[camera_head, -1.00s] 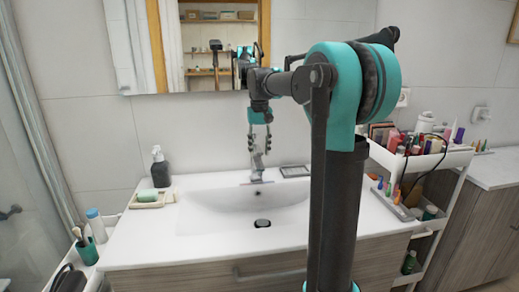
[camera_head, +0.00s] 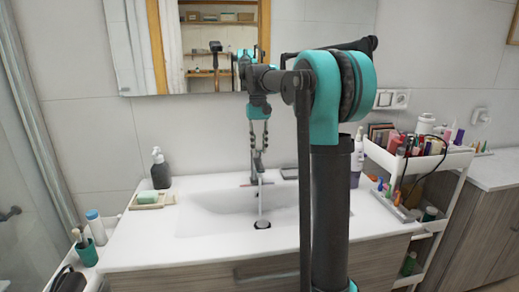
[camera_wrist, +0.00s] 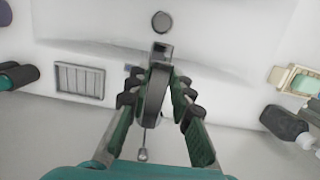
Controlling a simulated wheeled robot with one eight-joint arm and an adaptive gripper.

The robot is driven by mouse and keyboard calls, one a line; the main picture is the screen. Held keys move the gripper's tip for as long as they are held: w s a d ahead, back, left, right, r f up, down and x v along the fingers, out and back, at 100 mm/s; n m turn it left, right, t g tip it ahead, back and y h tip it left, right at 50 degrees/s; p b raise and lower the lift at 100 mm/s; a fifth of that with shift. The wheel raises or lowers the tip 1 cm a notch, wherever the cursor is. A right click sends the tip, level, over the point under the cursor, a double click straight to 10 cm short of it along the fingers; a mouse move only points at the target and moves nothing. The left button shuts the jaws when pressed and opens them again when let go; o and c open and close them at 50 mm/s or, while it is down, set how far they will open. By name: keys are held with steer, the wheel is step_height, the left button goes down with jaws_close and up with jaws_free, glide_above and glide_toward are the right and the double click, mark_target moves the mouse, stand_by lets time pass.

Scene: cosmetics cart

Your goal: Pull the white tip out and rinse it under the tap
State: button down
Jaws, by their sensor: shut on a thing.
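My gripper (camera_head: 259,140) is over the back of the sink, fingers pointing down at the tap (camera_head: 257,172). In the wrist view my gripper (camera_wrist: 157,98) is shut on the tap's lever (camera_wrist: 152,100), one finger on each side. A thin pale stream of water shows below the spout, above the drain (camera_head: 262,224). The drain also shows in the wrist view (camera_wrist: 161,20). A row of small coloured tips (camera_head: 386,189) stands in a grey holder on the cart at the right; I cannot make out a white tip among them.
The white sink (camera_head: 200,221) is otherwise empty. A soap dish (camera_head: 150,201) and a dark pump bottle (camera_head: 160,170) stand at its left. The cart (camera_head: 443,165) at the right is crowded with bottles and a black cable. A mirror hangs behind.

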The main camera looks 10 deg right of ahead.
stand_by(0.3)
steer(key=c, duration=1.3)
jaws_free()
steer(key=shift+r, duration=0.1)
steer(key=r, duration=0.4)
steer(key=w+r, duration=0.1)
steer(key=r, duration=0.2)
steer(key=w+r, duration=0.1)
steer(key=r, duration=0.3)
steer(key=shift+w+d+r, duration=0.1)
steer(key=shift+w+r, duration=0.05)
steer(key=shift+r, duration=0.2)
